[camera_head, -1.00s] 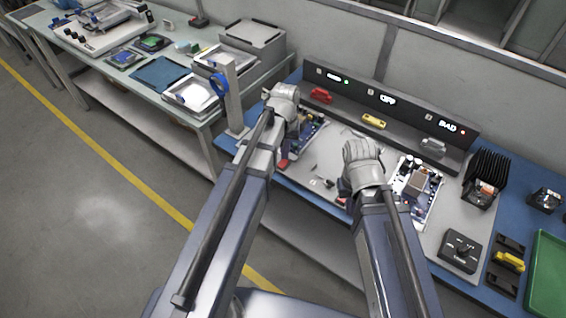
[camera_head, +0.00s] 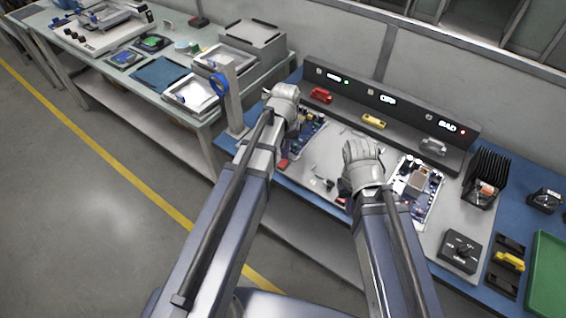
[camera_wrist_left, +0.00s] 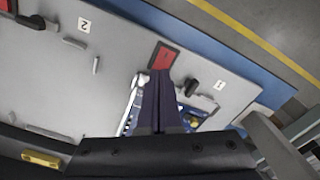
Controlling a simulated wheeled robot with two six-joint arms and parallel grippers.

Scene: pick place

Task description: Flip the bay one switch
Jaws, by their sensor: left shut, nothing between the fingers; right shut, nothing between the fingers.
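The label 1 (camera_wrist_left: 220,85) marks bay one on the grey mat in the left wrist view. A small black lever (camera_wrist_left: 190,88), which looks like the bay one switch, stands beside it. A red square (camera_wrist_left: 163,57) lies left of the lever; it also shows in the head view (camera_head: 283,163). My left gripper (camera_wrist_left: 160,73) is shut and empty, its tips over the near edge of the red square, left of the lever. Its fingers are hidden in the head view, behind my left wrist (camera_head: 285,97). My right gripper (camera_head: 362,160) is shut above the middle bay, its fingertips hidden.
A dark rear panel (camera_head: 400,115) with lit displays holds red, yellow and grey parts. Circuit boards lie by my left wrist and at the right (camera_head: 418,185).

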